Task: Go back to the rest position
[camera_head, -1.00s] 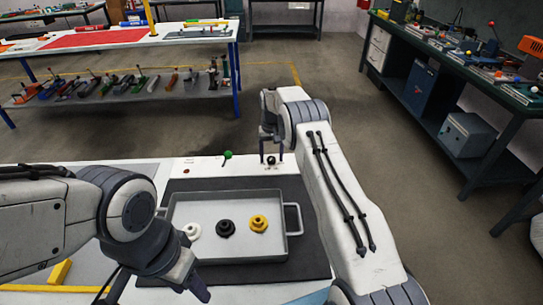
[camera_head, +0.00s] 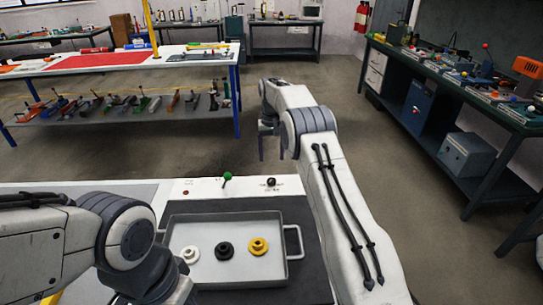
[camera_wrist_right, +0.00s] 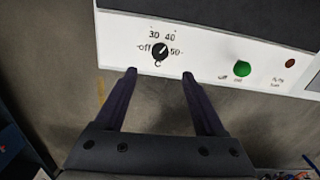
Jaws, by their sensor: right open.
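My right gripper (camera_head: 277,152) is open and empty above the back edge of the bench panel, apart from the black knob (camera_head: 271,182). In the right wrist view its two fingers (camera_wrist_right: 159,75) are spread, with the knob (camera_wrist_right: 160,52) on its printed dial beyond the tips. My left arm comes in at the lower left; its gripper (camera_head: 165,290) is cut off by the frame, and its fingertips are hidden. The grey tray (camera_head: 225,217) holds a white part (camera_head: 190,254), a black part (camera_head: 225,250) and a yellow part (camera_head: 258,246).
A green-topped lever (camera_head: 227,177) stands on the white panel behind the tray; it also shows in the right wrist view (camera_wrist_right: 242,69). The floor beyond the bench is open. A dark workbench (camera_head: 450,75) with tools stands right, and a white table (camera_head: 140,62) back left.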

